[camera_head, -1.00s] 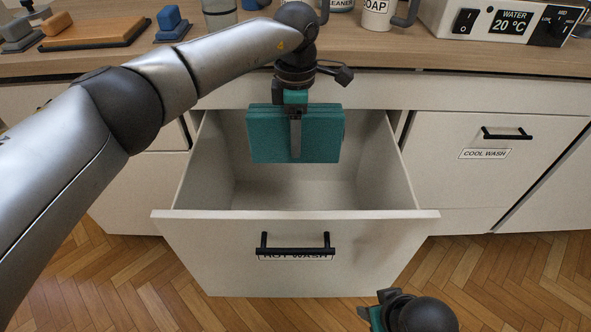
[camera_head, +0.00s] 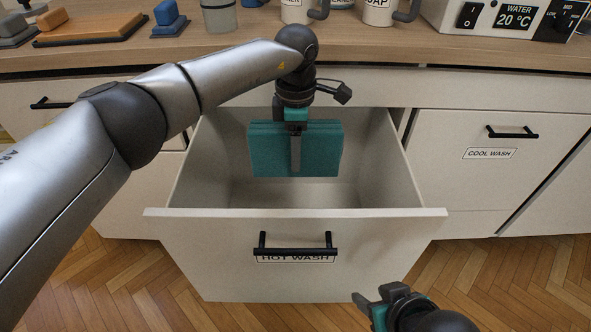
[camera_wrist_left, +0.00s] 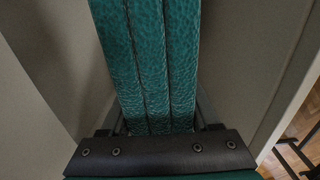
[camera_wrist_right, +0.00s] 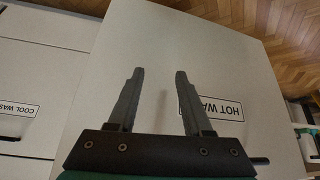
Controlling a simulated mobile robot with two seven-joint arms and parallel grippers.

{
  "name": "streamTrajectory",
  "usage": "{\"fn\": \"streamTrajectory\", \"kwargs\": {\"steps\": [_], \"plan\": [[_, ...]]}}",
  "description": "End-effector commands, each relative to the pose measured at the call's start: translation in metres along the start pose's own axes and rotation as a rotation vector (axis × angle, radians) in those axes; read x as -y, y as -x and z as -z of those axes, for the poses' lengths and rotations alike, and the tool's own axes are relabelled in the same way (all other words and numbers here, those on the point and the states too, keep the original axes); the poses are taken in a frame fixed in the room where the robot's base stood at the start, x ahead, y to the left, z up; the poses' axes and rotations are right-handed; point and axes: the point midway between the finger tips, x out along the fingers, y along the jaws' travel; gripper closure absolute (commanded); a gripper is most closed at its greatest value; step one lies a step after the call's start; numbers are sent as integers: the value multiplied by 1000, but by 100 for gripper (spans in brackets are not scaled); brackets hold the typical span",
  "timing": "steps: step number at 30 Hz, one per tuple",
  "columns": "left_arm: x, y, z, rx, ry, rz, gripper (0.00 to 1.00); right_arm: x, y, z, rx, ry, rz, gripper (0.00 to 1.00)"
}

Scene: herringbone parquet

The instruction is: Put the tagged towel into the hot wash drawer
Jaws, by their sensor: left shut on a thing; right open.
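The towel (camera_head: 266,150) is a folded teal block, held upright by my left gripper (camera_head: 295,150). It hangs inside the opening of the pulled-out hot wash drawer (camera_head: 200,225), with the drawer's floor showing below it. In the left wrist view the towel's folded layers (camera_wrist_left: 150,70) fill the space between the fingers, with pale drawer walls on both sides. I see no tag on the towel's visible side. My right gripper (camera_head: 372,300) is low, in front of the drawer and right of its handle. In the right wrist view its fingers (camera_wrist_right: 155,90) are open and empty before the drawer front.
The black drawer handle (camera_head: 298,250) sits above the HOT WASH label (camera_head: 296,258). A shut cool wash drawer (camera_head: 450,180) is at the right. Parquet lies below.

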Motion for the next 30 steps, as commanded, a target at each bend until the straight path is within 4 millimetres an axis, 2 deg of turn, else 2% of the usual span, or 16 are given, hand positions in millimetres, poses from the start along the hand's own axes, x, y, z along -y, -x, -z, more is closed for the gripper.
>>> {"fn": "streamTrajectory", "kwargs": {"steps": [12, 13, 21, 30], "plan": [[0, 1, 0, 0, 0, -1, 100, 0, 0, 0, 0, 0, 0, 50], [0, 1, 0, 0, 0, -1, 34, 0, 0, 0, 0, 0, 0, 50], [0, 0, 0, -1, 0, -1, 4, 0, 0, 0, 0, 0, 0, 50], [0, 1, 0, -1, 0, 1, 3, 0, 1, 0, 0, 1, 0, 50]]}}
